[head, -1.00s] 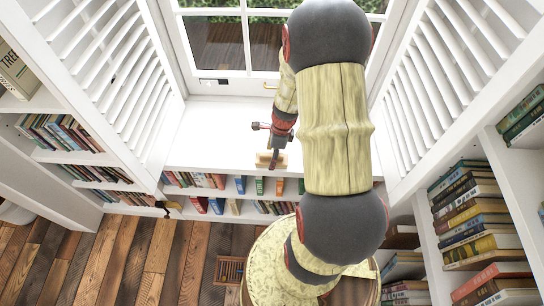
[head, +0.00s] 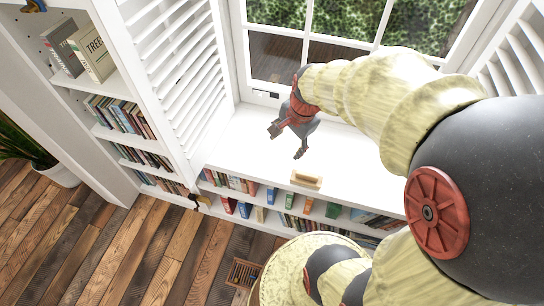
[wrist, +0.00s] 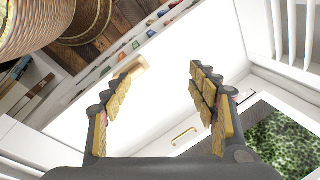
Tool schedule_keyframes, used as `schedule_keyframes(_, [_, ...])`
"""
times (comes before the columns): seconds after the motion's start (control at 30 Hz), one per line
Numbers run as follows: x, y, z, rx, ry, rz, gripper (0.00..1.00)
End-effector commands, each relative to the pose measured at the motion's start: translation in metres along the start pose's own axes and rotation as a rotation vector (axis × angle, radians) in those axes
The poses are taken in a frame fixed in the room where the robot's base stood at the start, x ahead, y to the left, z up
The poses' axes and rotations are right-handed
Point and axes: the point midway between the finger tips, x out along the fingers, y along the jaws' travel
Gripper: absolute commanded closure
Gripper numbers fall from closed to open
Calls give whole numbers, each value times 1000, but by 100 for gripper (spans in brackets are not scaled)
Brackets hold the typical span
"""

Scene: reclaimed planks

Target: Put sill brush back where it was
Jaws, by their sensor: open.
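The sill brush (head: 306,180), a small tan block, lies on the white window sill (head: 245,140) near its front edge. My gripper (head: 288,143) is open and empty above the sill, to the left of the brush and nearer the window, apart from it. In the wrist view my open gripper (wrist: 160,76) has yellow-padded fingers spread over bare white sill. A tan piece that looks like the brush (wrist: 138,68) shows just beyond the left finger, partly hidden by it.
Bookshelves (head: 230,185) run below the sill, and a shelf of books (head: 125,115) stands at the left. Louvred shutters (head: 180,75) flank the window (head: 310,45). A brass handle (wrist: 184,135) shows at the window frame. The sill's left part is clear.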

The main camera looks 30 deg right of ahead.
Motion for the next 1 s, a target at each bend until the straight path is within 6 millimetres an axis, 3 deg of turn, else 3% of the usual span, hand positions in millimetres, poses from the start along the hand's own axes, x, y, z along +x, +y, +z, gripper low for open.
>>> schedule_keyframes(0.03, [-30, -7, 27, -207, 22, -37, 41])
schedule_keyframes(0.1, [-63, -7, 58, -484, 51, -72, 41])
schedule_keyframes(0.2, [-103, 2, 95, -839, 101, -115, 41])
schedule_keyframes(0.33, [-135, 20, 125, -1182, 163, -151, 41])
schedule_keyframes(0.53, [-153, 34, 141, -1407, 212, -170, 41])
schedule_keyframes(1.0, [-153, 35, 141, -1417, 214, -170, 41])
